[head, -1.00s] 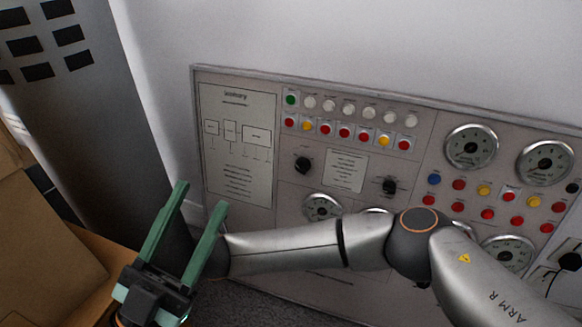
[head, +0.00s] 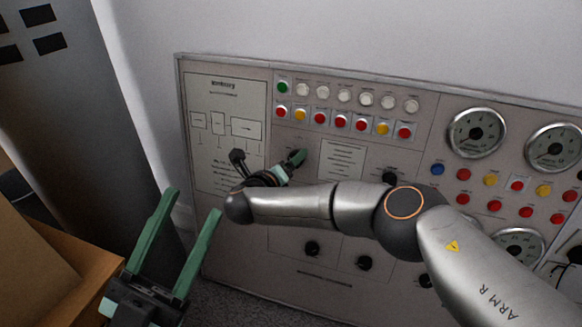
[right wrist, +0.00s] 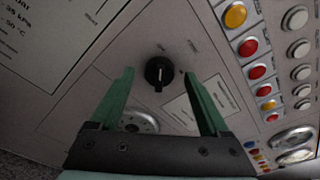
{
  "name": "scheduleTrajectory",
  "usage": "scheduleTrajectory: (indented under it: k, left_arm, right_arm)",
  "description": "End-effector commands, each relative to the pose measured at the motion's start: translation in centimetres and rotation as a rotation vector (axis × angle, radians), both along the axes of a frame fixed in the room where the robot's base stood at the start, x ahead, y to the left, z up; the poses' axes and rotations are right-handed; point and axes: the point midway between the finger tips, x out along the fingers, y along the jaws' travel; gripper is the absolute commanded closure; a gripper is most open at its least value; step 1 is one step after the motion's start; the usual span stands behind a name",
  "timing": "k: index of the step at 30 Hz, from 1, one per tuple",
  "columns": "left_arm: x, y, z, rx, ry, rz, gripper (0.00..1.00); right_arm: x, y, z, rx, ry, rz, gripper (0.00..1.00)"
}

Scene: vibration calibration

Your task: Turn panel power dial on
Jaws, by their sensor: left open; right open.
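The panel (head: 300,225) stands against the wall, with several black dials on it. In the right wrist view one black dial (right wrist: 159,73) with a pale pointer mark shows between the open green fingers of my right gripper (right wrist: 157,76). The gap to it is hard to judge. Its label is too small to read. In the head view my right gripper (head: 290,160) is at the panel's upper left and covers that dial. Another black dial (head: 390,179) sits to its right. My left gripper (head: 190,203) is open and empty, low at the left.
Rows of coloured buttons (head: 342,123) run above the dials. Round gauges (head: 477,133) are at the right. A grey cabinet (head: 70,110) and a brown box (head: 60,265) stand at the left, close to my left gripper.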

Motion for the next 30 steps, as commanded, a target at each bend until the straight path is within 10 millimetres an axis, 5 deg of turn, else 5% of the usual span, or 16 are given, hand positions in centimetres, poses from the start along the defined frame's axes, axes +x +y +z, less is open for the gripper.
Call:
scheduleTrajectory:
  k: [14,30]
  left_arm:
    - [0.02,-0.1,-0.6,0.005,0.002,0.001,0.5]
    - [0.02,-0.1,-0.62,0.003,0.003,0.001,0.5]
  right_arm:
    - [1.03,-0.42,-0.32,0.0,0.001,0.001,0.22]
    - [1.01,-0.4,-0.3,0.0,0.001,0.001,0.82]
